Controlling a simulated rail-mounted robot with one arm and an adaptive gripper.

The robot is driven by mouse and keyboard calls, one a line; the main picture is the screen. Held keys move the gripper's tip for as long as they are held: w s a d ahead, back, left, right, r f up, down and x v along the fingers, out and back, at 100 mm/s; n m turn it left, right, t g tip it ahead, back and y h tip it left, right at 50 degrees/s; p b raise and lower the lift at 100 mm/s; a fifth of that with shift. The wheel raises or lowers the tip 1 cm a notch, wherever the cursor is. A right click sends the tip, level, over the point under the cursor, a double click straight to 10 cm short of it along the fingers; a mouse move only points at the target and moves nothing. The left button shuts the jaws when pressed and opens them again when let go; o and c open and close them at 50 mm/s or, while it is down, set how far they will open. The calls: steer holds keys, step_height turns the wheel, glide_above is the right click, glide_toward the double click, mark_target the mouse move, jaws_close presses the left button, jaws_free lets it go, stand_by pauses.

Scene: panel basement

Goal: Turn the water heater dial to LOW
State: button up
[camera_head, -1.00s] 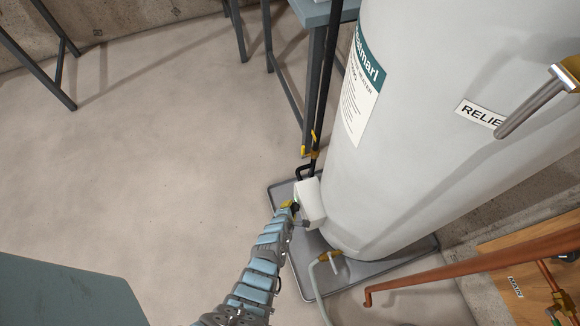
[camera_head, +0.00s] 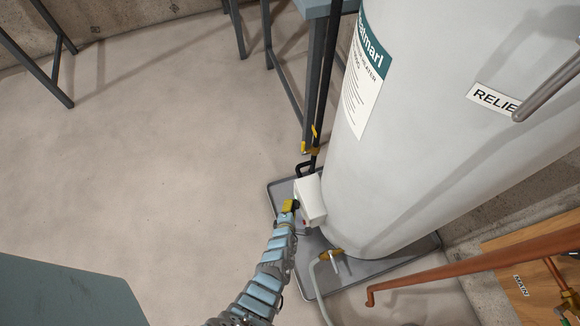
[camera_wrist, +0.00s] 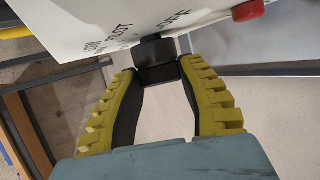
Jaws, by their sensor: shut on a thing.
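The water heater (camera_head: 440,130) is a large white cylinder standing at the right in the head view. Its white control box (camera_head: 311,200) sits low on its side. In the wrist view the control box (camera_wrist: 90,22) fills the top, with upside-down lettering in which PILOT can be made out. The black dial (camera_wrist: 157,58) projects from the box. My gripper (camera_wrist: 158,77), with yellow ridged fingers, is shut on the dial, one finger on each side. In the head view my gripper (camera_head: 290,206) is at the box's front. The dial's pointer setting cannot be read.
A red button (camera_wrist: 248,10) is on the box to the right of the dial. A drain valve with a hose (camera_head: 331,254) is near the tank's base, above a grey drip pan (camera_head: 392,261). A copper pipe (camera_head: 470,265) crosses at lower right. Open floor (camera_head: 150,170) lies left.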

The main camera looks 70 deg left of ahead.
steer(key=shift+d+f+m+y+b, duration=0.15)
steer(key=shift+f+m+y+b, duration=0.15)
steer(key=shift+y+b, duration=0.35)
steer(key=shift+y, duration=0.25)
steer(key=shift+r+t+y, duration=0.1)
steer(key=shift+t+y, duration=0.2)
steer(key=shift+y, duration=0.1)
steer(key=o, duration=1.2)
steer(key=shift+r, duration=0.1)
steer(key=v, duration=1.1)
steer(key=shift+d, duration=0.35)
